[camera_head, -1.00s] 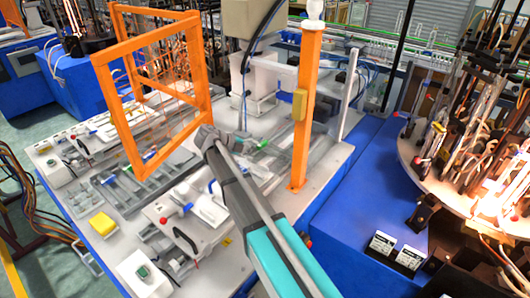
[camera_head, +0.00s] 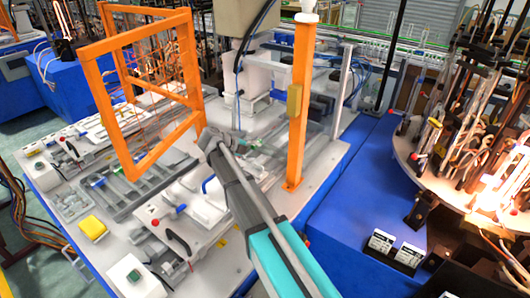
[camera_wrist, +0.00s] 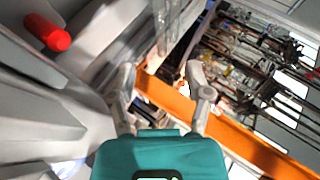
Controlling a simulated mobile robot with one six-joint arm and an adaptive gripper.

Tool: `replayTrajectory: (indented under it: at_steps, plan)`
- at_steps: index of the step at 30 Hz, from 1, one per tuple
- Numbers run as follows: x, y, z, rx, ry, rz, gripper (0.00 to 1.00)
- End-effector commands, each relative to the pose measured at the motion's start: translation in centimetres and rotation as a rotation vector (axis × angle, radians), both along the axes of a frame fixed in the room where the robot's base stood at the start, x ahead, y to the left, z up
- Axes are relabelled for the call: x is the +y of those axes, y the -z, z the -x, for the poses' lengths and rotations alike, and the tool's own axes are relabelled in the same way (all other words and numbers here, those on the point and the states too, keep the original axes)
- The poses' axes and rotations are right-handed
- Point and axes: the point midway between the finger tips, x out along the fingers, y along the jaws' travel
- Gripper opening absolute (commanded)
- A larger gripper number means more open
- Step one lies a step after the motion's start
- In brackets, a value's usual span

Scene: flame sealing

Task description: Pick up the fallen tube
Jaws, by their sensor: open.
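My gripper (camera_wrist: 163,88) shows in the wrist view with its two grey fingers apart and nothing visible between them. In the head view my arm reaches over the workbench (camera_head: 232,255). Its end is beside the lower right of an orange frame (camera_head: 137,33), and the fingertips are too small to make out there. I cannot pick out the fallen tube with certainty in either view. A clear, glassy upright shape (camera_wrist: 165,22) stands beyond the fingers in the wrist view, but I cannot tell what it is.
An orange post (camera_head: 299,140) with a yellow block (camera_head: 294,102) stands right of my arm. A yellow box (camera_head: 93,227) sits at the bench's left. A round table (camera_head: 425,172) crowded with rods is at the right. An orange bar (camera_wrist: 245,138) crosses close beyond my fingers.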

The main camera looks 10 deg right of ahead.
Motion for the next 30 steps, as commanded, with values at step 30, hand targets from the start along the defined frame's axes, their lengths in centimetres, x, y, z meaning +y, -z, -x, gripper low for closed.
replayTrajectory:
  at_steps: [30]
  plan:
    - [-4.5, 3.3, -1.4, 0.000, 0.000, 0.000, 0.64]
